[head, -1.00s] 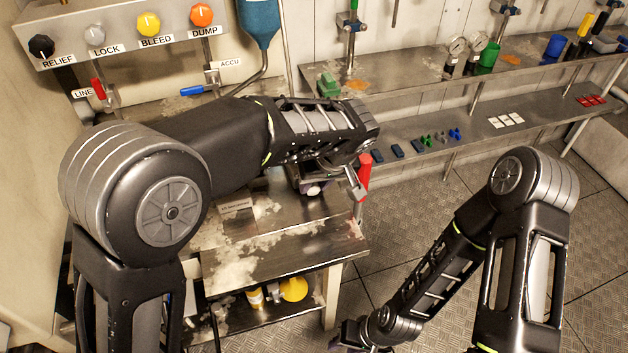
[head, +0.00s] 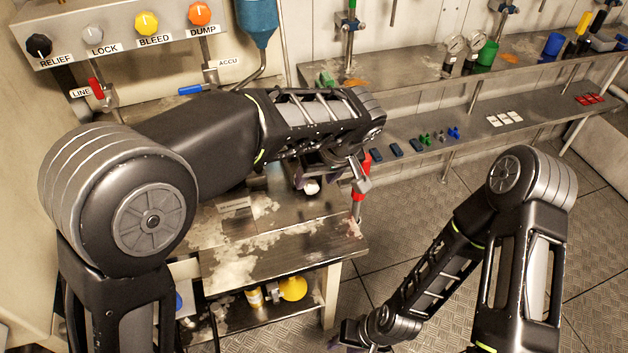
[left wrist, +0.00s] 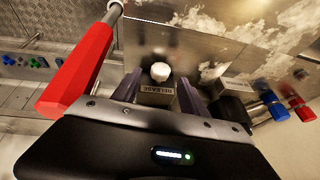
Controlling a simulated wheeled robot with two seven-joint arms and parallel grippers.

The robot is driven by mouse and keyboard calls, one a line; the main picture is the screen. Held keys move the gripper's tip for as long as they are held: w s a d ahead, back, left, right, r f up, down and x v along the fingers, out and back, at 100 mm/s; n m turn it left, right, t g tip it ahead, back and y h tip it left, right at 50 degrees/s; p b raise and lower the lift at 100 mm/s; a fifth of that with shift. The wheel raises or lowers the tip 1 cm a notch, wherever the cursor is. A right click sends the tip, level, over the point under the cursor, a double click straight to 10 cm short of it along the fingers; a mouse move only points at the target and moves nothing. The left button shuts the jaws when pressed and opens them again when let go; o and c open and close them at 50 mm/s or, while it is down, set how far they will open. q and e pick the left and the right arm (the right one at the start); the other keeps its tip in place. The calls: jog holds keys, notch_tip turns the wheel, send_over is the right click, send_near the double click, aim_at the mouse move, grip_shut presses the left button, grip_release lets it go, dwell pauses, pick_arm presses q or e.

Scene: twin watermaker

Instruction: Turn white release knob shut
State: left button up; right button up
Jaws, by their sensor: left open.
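The white release knob (head: 311,187) shows just below my left gripper (head: 322,172) over the steel bench. In the left wrist view the white knob (left wrist: 160,71) stands on a small block with a RELEASE label (left wrist: 157,88). My left gripper (left wrist: 158,84) is open there, with one dark finger on each side of the block and a little short of the knob. I cannot tell if the fingers touch anything. My right gripper (head: 352,345) is low at the bottom edge, far from the knob, and its fingers are mostly cut off.
A red-handled lever (left wrist: 82,68) stands close beside my left gripper, at the bench's right edge (head: 345,240). Relief, lock, bleed and dump knobs sit on a panel (head: 105,45) at upper left. Shelves with small parts line the back. The floor right of the bench is clear.

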pick_arm(q)
jog(key=v, duration=0.5)
jog(key=shift+w, duration=0.1)
